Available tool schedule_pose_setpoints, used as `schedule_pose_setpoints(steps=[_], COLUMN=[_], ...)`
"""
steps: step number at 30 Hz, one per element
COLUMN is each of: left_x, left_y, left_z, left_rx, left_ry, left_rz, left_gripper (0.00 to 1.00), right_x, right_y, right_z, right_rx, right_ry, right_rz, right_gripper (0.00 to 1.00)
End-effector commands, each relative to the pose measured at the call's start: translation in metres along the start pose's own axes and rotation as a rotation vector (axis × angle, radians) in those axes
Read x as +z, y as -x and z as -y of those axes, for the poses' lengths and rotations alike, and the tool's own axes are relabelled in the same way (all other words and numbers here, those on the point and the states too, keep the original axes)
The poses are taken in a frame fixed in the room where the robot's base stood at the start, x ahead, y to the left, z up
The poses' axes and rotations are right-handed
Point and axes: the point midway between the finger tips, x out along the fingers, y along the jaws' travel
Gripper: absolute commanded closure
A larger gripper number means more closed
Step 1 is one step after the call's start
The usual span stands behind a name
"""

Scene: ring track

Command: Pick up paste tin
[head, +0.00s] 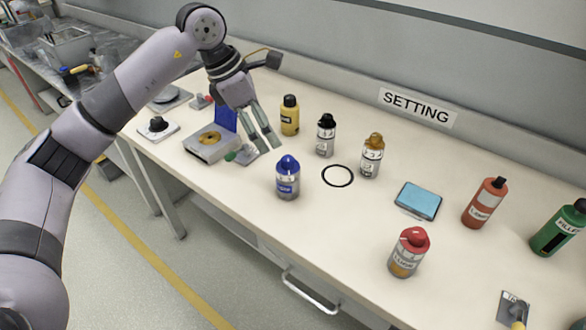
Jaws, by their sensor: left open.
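I cannot tell for sure which thing is the paste tin; no label reading paste is legible. My left gripper (266,146) is open, pointing down over the table between a grey boxy device (205,148) and a blue-capped bottle (288,180). Nothing shows between its fingers. A small flat grey piece (243,157) with a green knob lies beside the left fingertip. A yellow bottle (290,118) stands just right of the fingers. My right gripper is not in view.
A light-blue flat block (419,201), an orange-red bottle (484,204) and a green bottle (560,228) are farther right. The table's front edge is near.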

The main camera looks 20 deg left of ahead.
Motion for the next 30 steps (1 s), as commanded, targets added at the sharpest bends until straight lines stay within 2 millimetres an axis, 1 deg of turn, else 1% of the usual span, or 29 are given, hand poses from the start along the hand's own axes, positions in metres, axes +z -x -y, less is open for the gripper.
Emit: schedule_pose_setpoints(steps=[7, 9, 11, 13, 16, 18, 22, 26, 30], left_x=[0.0, 0.001, 0.001, 0.0, 0.001, 0.001, 0.001, 0.001, 0.001], left_y=[-0.051, -0.066, -0.079, -0.092, -0.106, -0.113, -0.118, -0.128, -0.148], left_z=[0.002, 0.002, 0.002, 0.002, 0.002, 0.001, 0.001, 0.001, 0.0], left_rx=[-0.007, -0.007, -0.008, -0.006, -0.005, -0.004, -0.004, -0.005, -0.007], left_ry=[0.0, 0.0, 0.0, 0.0, -0.001, -0.001, -0.001, 0.0, 0.0], left_rz=[-0.003, -0.002, -0.001, -0.001, 0.0, 0.0, 0.001, 0.001, -0.001], left_gripper=[0.29, 0.29, 0.29, 0.29, 0.29, 0.29, 0.29, 0.29, 0.29], right_x=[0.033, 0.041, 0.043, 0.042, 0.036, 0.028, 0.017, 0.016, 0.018], right_y=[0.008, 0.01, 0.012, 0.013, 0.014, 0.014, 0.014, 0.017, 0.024], right_z=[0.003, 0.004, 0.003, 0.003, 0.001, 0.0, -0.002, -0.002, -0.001], right_rx=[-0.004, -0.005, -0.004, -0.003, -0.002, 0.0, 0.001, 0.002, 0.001], right_ry=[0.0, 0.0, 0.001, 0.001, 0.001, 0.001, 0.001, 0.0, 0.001], right_rz=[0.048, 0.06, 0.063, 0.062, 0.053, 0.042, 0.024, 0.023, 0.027], right_gripper=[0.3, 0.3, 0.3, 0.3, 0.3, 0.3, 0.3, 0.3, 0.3])
